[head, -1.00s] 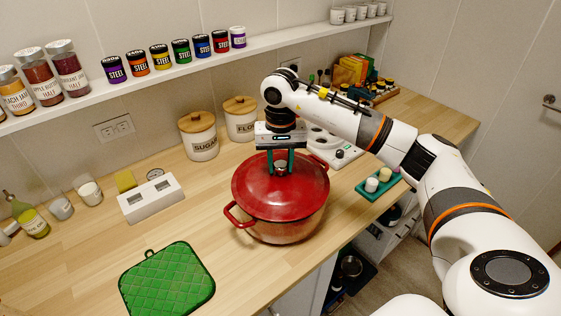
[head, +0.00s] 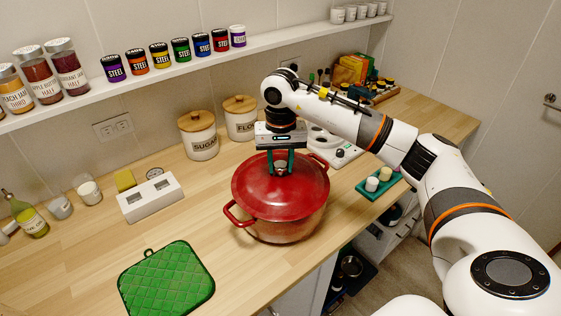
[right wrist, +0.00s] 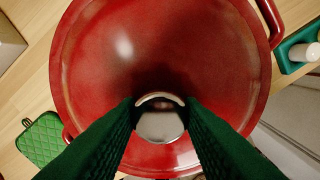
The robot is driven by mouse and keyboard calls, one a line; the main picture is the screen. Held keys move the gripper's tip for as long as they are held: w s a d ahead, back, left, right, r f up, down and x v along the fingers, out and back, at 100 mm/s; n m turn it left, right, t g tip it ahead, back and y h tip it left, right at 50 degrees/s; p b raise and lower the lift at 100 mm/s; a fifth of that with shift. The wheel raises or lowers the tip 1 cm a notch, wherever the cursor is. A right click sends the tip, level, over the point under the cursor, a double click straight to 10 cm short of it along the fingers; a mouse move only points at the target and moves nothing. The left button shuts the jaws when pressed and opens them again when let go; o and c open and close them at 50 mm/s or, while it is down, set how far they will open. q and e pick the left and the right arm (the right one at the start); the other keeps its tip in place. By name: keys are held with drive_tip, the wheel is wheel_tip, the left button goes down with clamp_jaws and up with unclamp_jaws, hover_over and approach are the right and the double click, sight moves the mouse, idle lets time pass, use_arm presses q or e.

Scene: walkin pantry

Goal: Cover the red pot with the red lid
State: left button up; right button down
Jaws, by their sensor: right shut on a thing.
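The red pot (head: 285,230) stands on the wooden counter, with a loop handle at its left and another at its far right. The red lid (head: 262,203) lies over the pot's mouth and hides the inside. In the head view its rim appears to meet the pot's rim; a small gap cannot be ruled out. My right gripper (head: 281,169) points down from above and is shut on the lid's metal knob. In the right wrist view the green fingers sit on both sides of the knob (right wrist: 159,122), with the red lid (right wrist: 100,70) below. My left gripper is not in view.
A green quilted mat (head: 166,283) lies at the front left. A white block (head: 150,198) and the sugar (head: 199,137) and flour (head: 241,119) canisters stand behind. A green tray (head: 379,183) with small jars is at the right edge.

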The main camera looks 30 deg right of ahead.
drive_tip(key=c, duration=0.9)
unclamp_jaws()
drive_tip(key=shift+r, duration=0.1)
drive_tip(key=shift+s, duration=0.1)
wheel_tip(320, 180, up, 7)
drive_tip(key=shift+f+b, duration=0.15)
drive_tip(key=shift+b, duration=1.05)
drive_tip(key=shift+r+p, duration=0.4)
drive_tip(key=shift+r, duration=2.25)
drive_tip(key=shift+f, duration=0.1)
